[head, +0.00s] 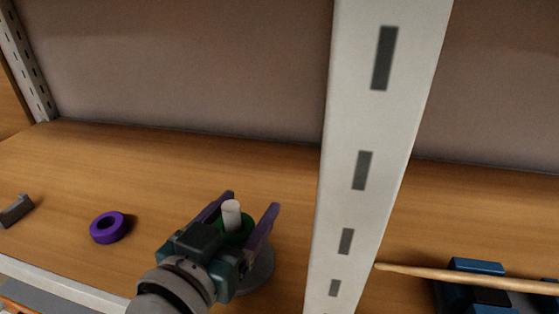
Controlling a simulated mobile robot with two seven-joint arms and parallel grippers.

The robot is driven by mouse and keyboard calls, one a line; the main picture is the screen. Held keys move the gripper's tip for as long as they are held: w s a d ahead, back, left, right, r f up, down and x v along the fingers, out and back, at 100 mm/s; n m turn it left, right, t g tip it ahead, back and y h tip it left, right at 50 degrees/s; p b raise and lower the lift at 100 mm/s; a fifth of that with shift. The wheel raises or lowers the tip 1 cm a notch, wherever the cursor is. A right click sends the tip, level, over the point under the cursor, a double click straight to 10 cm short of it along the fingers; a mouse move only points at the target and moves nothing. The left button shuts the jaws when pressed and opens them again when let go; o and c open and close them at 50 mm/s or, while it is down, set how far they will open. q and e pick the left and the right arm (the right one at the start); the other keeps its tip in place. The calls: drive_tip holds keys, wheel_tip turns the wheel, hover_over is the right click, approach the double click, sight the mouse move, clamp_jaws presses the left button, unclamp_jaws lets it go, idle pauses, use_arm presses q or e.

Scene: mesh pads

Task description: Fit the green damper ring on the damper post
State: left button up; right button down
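The green damper ring (247,227) is between the two purple fingers of my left gripper (254,200). The white damper post (231,214) stands up between the fingers, with its top above the ring. The ring appears to be around the post, but the gripper hides part of it, and I cannot tell how low it sits. A grey round base (262,270) shows below, partly covered by my gripper. The fingers are spread on both sides of the ring; I cannot tell whether they press on it. My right gripper is not in view.
A purple ring (108,227) lies on the wooden shelf (110,165) at left, with a small grey block (16,211) farther left. A slotted white upright (350,200) stands close to the right of my gripper. A wooden rod (460,276) and blue holder (477,266) lie beyond it.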

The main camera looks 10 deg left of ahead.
use_arm(q)
drive_tip(key=o, duration=0.4)
drive_tip(key=shift+s, duration=0.1)
drive_tip(key=shift+s+a+r, duration=0.1)
drive_tip(key=shift+s, duration=0.25)
drive_tip(key=p+v, duration=0.1)
drive_tip(key=v, duration=0.8)
